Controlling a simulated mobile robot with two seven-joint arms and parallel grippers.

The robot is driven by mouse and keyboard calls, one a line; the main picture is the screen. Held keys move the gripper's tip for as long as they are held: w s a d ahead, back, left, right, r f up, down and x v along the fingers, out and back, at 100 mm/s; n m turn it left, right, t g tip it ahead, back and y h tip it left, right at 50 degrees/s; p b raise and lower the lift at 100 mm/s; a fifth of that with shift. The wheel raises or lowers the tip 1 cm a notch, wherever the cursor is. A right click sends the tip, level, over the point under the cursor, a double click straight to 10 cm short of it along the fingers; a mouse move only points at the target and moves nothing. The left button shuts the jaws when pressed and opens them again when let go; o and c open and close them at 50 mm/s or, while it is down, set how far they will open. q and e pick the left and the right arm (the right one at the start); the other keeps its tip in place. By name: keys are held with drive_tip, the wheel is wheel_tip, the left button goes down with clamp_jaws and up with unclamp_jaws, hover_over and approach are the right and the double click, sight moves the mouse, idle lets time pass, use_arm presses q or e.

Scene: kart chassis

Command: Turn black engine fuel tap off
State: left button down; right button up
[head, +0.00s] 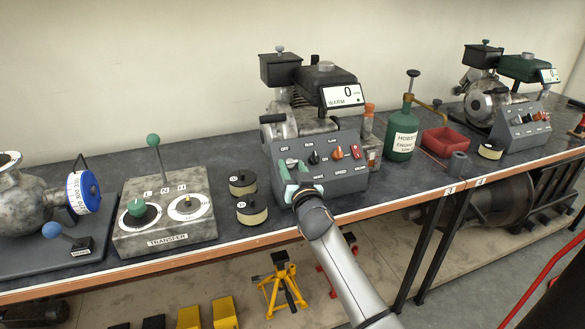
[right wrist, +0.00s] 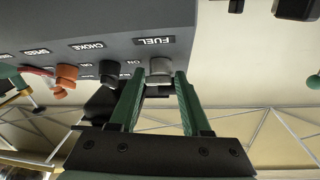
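The black engine (head: 325,82) stands on the bench with a grey control box (head: 335,185) in front and a display reading 0, WARM. In the right wrist view, the grey fuel tap (right wrist: 160,67) sits beside the FUEL label and an ON mark. My right gripper (head: 292,172) is at the left end of the box. Its green fingers (right wrist: 160,82) straddle the fuel tap, one on each side, with what look like narrow gaps, so it seems open; contact is hard to judge. The tap is mostly hidden in the head view. My left gripper is not in view.
A black choke knob (head: 314,157) and orange knob (head: 337,153) sit right of the tap. A green oil bottle (head: 401,135) stands farther right, then a red tray (head: 444,140) and a green engine (head: 522,68). A transfer box (head: 165,225) stands left.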

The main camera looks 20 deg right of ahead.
clamp_jaws()
